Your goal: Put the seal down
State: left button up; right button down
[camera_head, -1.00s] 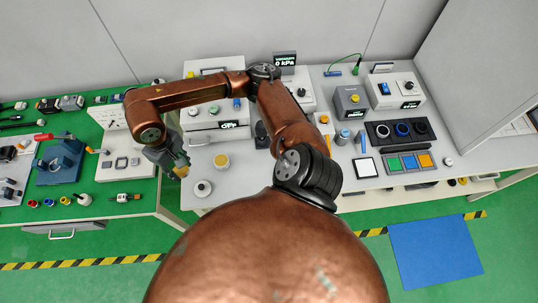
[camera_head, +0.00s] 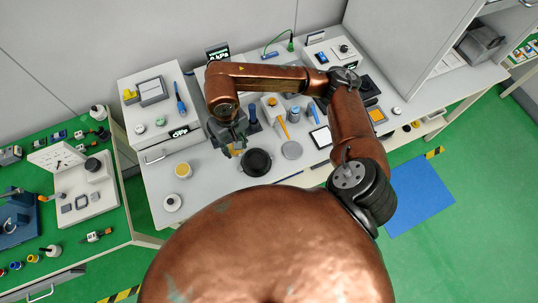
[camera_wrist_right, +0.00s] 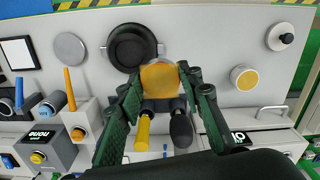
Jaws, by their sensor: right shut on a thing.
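My right gripper (camera_head: 230,150) is above the grey-white bench, just left of a round black dish (camera_head: 255,162). It is shut on an orange-yellow piece, which I take to be the seal (camera_wrist_right: 160,77). In the right wrist view the piece sits between the fingertips, and the black dish (camera_wrist_right: 130,46) shows beyond it, partly overlapped. In the head view only a small yellow bit of the piece shows under the fingers. A grey disc (camera_head: 291,150) lies right of the dish. My left gripper is not in view.
A yellow-topped round container (camera_head: 183,170) and a white round piece with a dark knob (camera_head: 173,202) stand at the left front. Instrument boxes (camera_head: 158,110) line the back left. Bare bench (camera_head: 215,185) lies in front of the dish.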

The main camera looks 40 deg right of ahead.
jog(key=s+a, duration=0.6)
jog(key=p, duration=0.2)
send_near(256, 159)
jog(key=shift+s+a+f, duration=0.35)
jog(key=shift+a, duration=0.2)
jog(key=shift+w+d+f, duration=0.15)
jog(key=shift+d+f, duration=0.15)
jog(key=shift+f, duration=0.1)
jog(key=f, duration=0.2)
jog(key=f+p, duration=0.1)
jog(key=shift+w+d+f, duration=0.1)
jog(key=shift+d+f, duration=0.15)
jog(key=shift+f, duration=0.1)
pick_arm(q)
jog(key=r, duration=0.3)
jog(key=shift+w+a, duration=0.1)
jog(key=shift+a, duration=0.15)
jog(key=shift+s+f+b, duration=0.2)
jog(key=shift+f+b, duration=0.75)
pick_arm(e)
jog(key=shift+f, duration=0.65)
